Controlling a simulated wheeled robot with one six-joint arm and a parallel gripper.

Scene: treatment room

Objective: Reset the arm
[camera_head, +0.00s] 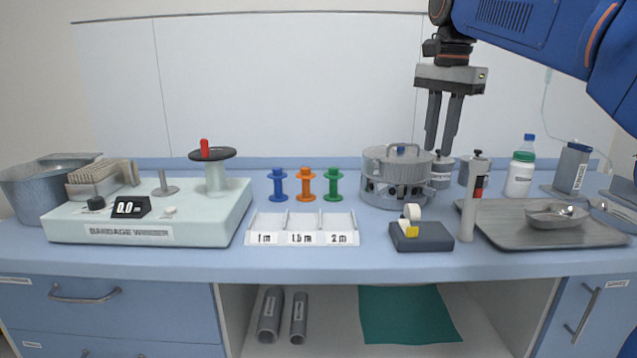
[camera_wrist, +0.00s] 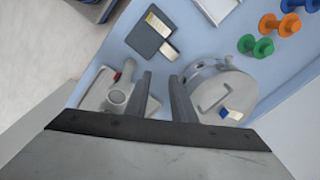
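My gripper (camera_head: 443,148) hangs from the blue arm at the upper right in the head view, fingers pointing down. It is above the counter, near the right side of the grey lidded drum (camera_head: 398,188). In the wrist view my gripper (camera_wrist: 160,80) shows two dark fingers apart, with nothing held between them. The drum (camera_wrist: 222,92) shows to the right of the fingers in that view, with a small blue and white item on top.
A bandage winder (camera_head: 150,215), blue, orange and green spools (camera_head: 306,184), a labelled three-slot tray (camera_head: 302,240), a tape dispenser (camera_head: 421,236), a grey post with a red part (camera_head: 468,208) and a metal tray (camera_head: 500,232) stand on the counter (camera_head: 200,262). Space above the counter's left and middle is clear.

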